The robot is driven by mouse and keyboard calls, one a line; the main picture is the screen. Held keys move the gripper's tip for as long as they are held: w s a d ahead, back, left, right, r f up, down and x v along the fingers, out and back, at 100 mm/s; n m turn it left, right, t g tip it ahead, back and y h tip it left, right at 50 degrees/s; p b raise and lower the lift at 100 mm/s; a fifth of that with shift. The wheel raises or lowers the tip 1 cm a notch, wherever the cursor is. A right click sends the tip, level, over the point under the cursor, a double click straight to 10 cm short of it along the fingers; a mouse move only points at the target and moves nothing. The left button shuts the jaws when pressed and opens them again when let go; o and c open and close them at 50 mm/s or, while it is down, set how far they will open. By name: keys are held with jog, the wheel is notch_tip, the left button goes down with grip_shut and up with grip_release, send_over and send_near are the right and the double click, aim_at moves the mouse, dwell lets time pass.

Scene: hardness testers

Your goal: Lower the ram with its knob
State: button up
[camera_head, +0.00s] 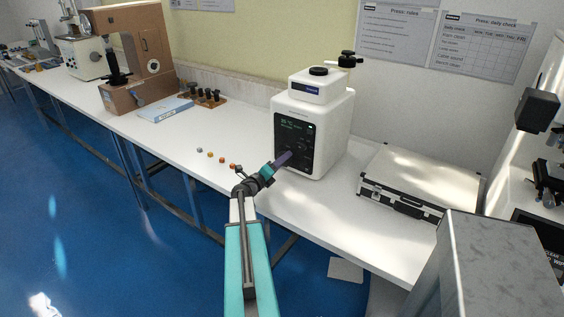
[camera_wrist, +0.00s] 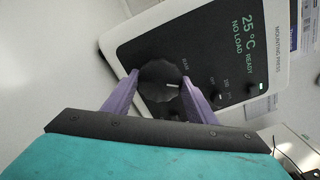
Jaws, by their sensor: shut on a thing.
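The white mounting press (camera_head: 317,125) stands on the bench with a dark front panel (camera_head: 294,140). In the wrist view its panel (camera_wrist: 216,45) shows "25 °C READY" and "NO LOAD". The round black ram knob (camera_wrist: 161,82) has a white pointer line and the label "RAM" beside it. My gripper (camera_head: 283,160) reaches the lower part of the panel. In the wrist view the purple fingers of my gripper (camera_wrist: 160,95) stand on either side of the knob, shut on it. In the head view my gripper hides the knob.
A silver case (camera_head: 418,183) lies to the right of the press. Several small coloured pieces (camera_head: 221,159) lie left of my gripper. A brown tester (camera_head: 134,55), a blue-white box (camera_head: 165,109) and a wooden rack (camera_head: 203,97) stand further left.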

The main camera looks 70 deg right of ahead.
jog(key=n+p, duration=0.1)
jog(key=n, duration=0.4)
jog(key=shift+p, duration=0.3)
jog(key=shift+f, duration=0.1)
jog(key=o, duration=1.1)
jog(key=shift+c, duration=0.2)
jog(key=shift+a, duration=0.1)
jog(key=b+v, duration=0.3)
jog(key=v, duration=1)
jog(key=shift+a, duration=0.3)
